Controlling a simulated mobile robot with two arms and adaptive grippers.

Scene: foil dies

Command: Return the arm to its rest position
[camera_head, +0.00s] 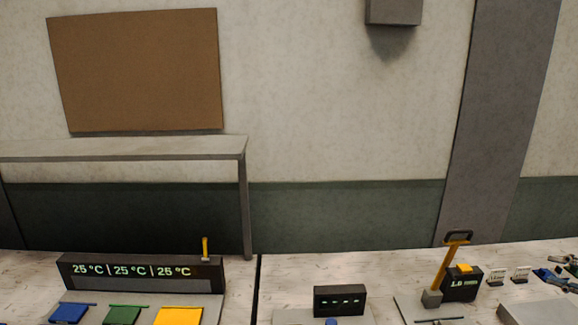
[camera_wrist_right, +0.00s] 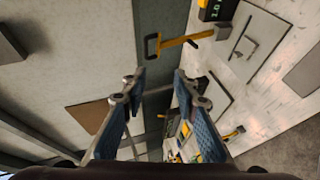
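My right gripper (camera_head: 562,272) shows at the right edge of the head view, with blue pads and grey fingers, in front of or above the table's right end. In the right wrist view its two fingers (camera_wrist_right: 158,85) stand apart with nothing between them, so it is open and empty. The rest of the right arm is outside the head view. My left gripper is in no view.
The table holds a temperature display (camera_head: 140,272) and blue (camera_head: 69,313), green (camera_head: 123,315) and yellow (camera_head: 179,316) pieces. A small dark display (camera_head: 339,300) stands mid-table. A yellow lever (camera_head: 445,268) rises beside a black box (camera_head: 461,286). Small white signs (camera_head: 497,276) stand near my right gripper.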

